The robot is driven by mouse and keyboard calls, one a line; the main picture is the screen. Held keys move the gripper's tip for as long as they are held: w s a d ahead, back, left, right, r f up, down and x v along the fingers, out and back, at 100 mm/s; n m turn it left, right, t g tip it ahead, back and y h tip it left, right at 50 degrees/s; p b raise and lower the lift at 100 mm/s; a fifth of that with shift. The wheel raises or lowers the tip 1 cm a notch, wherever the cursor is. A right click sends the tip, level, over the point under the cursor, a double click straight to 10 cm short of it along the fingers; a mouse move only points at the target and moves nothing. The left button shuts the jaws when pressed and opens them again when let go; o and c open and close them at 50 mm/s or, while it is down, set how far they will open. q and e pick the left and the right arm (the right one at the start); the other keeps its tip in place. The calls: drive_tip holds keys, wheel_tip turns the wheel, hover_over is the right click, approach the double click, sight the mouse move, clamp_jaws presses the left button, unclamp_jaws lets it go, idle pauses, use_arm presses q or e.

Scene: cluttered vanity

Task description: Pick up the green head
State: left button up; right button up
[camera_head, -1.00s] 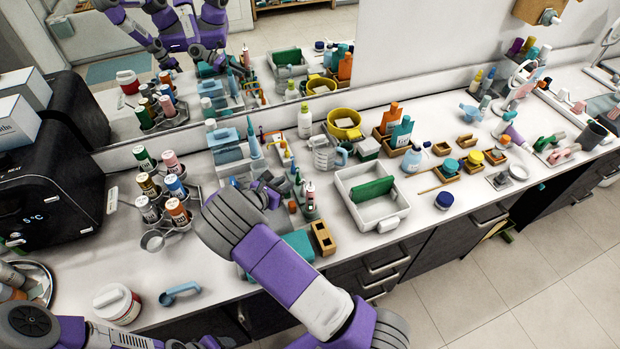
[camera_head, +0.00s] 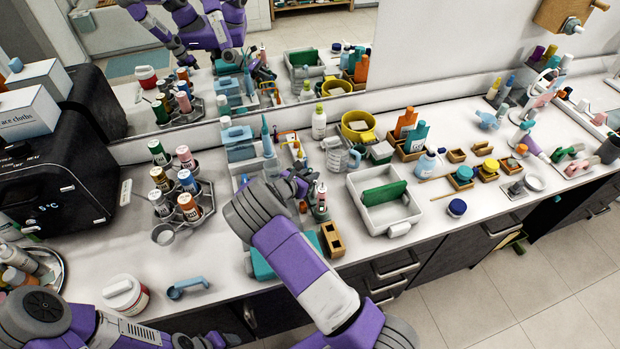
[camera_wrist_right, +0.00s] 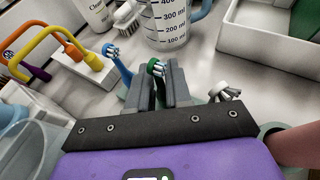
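The green head (camera_wrist_right: 155,68) is a small brush head with a green top and pale bristles. In the right wrist view it sits between the two narrowly spaced fingers of my right gripper (camera_wrist_right: 158,84). The fingers flank it closely, but whether they press on it is not clear. A blue brush head (camera_wrist_right: 112,52) stands left of the fingers and a white one (camera_wrist_right: 228,94) stands to the right. In the head view my right gripper (camera_head: 300,180) is over the organizer on the counter, and the green head cannot be made out there.
A clear measuring jug (camera_head: 338,157) stands behind my right gripper, and a white basket (camera_head: 412,212) stands to its right. A wooden holder (camera_head: 332,240) and a teal box (camera_head: 262,264) are in front. A bottle rack (camera_head: 205,200) is to the left.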

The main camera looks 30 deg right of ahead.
clamp_jaws()
